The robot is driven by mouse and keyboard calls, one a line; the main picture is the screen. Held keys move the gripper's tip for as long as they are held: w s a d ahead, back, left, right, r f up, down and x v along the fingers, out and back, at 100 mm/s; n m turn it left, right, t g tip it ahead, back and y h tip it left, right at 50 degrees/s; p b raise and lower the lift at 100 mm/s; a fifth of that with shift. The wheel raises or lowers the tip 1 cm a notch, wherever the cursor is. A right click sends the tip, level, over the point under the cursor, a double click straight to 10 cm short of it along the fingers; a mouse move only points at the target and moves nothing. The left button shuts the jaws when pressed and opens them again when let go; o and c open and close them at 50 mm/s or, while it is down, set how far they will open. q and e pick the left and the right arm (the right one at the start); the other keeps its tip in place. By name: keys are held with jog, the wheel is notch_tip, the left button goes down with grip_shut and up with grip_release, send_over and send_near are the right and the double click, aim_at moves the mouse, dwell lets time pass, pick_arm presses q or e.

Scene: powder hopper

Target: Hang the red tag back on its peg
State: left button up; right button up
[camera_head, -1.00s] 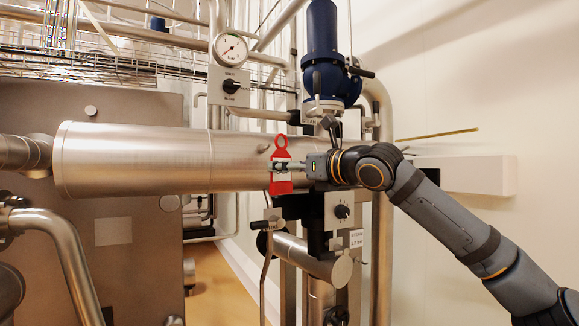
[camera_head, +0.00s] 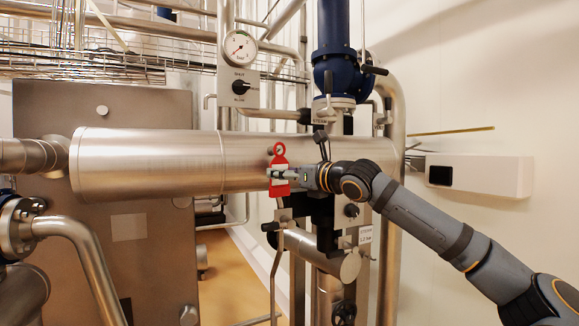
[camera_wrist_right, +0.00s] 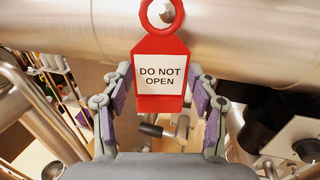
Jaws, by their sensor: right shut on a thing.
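The red tag (camera_head: 279,187) hangs upright in my right gripper (camera_head: 281,174), in front of the big steel pipe. In the right wrist view the tag (camera_wrist_right: 160,74) faces the camera, reads "DO NOT OPEN", and has a ring at its top. My right gripper (camera_wrist_right: 159,98) is shut on the tag, with purple pads at both sides. A small stub, apparently the peg (camera_head: 270,151), shows on the pipe just left of the ring. In the wrist view something round and pale shows through the ring; I cannot tell whether the ring is around the peg. My left gripper is not in view.
The steel pipe (camera_head: 150,162) runs across behind the tag. A blue valve (camera_head: 338,75) stands above right, a pressure gauge (camera_head: 240,46) above left. A selector knob (camera_head: 351,210) and smaller pipes lie below. A white wall box (camera_head: 480,175) is behind my right arm.

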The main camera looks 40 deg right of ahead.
jog(key=shift+w+d+f+p, duration=0.15)
jog(key=shift+w+f+p, duration=0.1)
jog(key=shift+w, duration=0.25)
jog(key=shift+w+d+f+p, duration=0.15)
jog(key=shift+w+f+p, duration=0.05)
jog(key=shift+w, duration=0.25)
jog(key=o, duration=1.2)
